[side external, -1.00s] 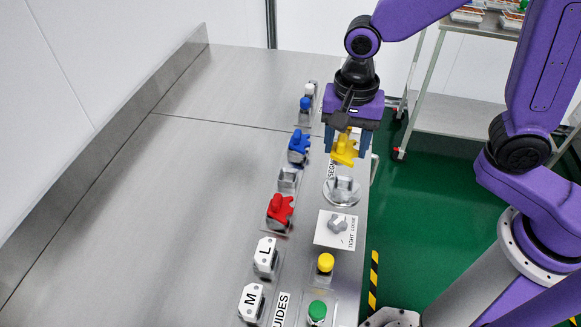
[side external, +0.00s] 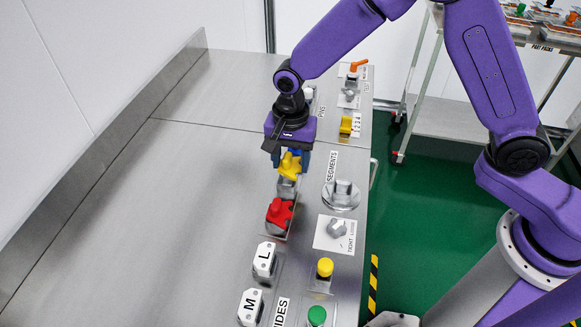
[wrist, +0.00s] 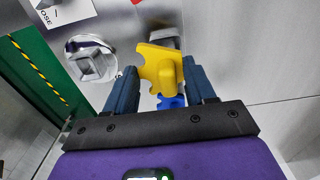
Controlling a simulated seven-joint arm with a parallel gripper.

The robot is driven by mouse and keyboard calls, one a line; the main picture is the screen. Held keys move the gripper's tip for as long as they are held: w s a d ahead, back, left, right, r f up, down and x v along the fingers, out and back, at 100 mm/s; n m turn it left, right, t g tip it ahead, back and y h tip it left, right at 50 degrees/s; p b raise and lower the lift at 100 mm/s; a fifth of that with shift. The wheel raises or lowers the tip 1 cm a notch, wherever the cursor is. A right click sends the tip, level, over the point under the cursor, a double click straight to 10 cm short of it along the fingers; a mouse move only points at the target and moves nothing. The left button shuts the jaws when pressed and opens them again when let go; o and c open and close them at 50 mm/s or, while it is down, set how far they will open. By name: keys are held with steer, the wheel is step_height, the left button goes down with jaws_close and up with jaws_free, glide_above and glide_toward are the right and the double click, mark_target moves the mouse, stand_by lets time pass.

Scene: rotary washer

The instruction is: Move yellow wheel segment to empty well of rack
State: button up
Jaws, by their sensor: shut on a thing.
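My gripper (side external: 289,161) is shut on the yellow wheel segment (side external: 290,168) and holds it above the rack on the table. In the wrist view the yellow segment (wrist: 157,66) sits between both blue fingers (wrist: 162,86). The rack's empty grey well (side external: 286,188) shows just below the yellow segment, which partly covers it. The red segment (side external: 279,212) sits in the rack's near well. The blue segment is mostly hidden behind my gripper; part of it shows in the wrist view (wrist: 172,102). I cannot tell whether the yellow segment touches the well.
A bare grey round hub (side external: 341,195) stands right of the rack, with a tight/loose knob (side external: 337,229) in front of it. White L and M guides (side external: 264,259) and yellow and green buttons (side external: 324,268) stand nearer. The table's left side is clear.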

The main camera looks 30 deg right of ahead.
mark_target(290, 169)
steer(key=shift+f, duration=1.6)
steer(key=shift+f, duration=0.15)
steer(key=o, duration=1.3)
step_height(290, 169, up, 12)
steer(key=shift+r, duration=0.2)
steer(key=s+d+r+n, duration=0.1)
steer(key=s+d+n, duration=0.5)
steer(key=s, duration=0.3)
steer(key=s+d+n, duration=0.7)
steer(key=s+n, duration=0.1)
steer(key=s, duration=0.1)
steer(key=s+d+r+n, duration=0.1)
steer(key=s+d+n, duration=0.5)
steer(key=s, duration=0.3)
steer(key=shift+d+r+n, duration=0.3)
steer(key=shift+r+n, duration=0.05)
steer(key=shift+n, duration=0.45)
steer(key=shift+w, duration=0.1)
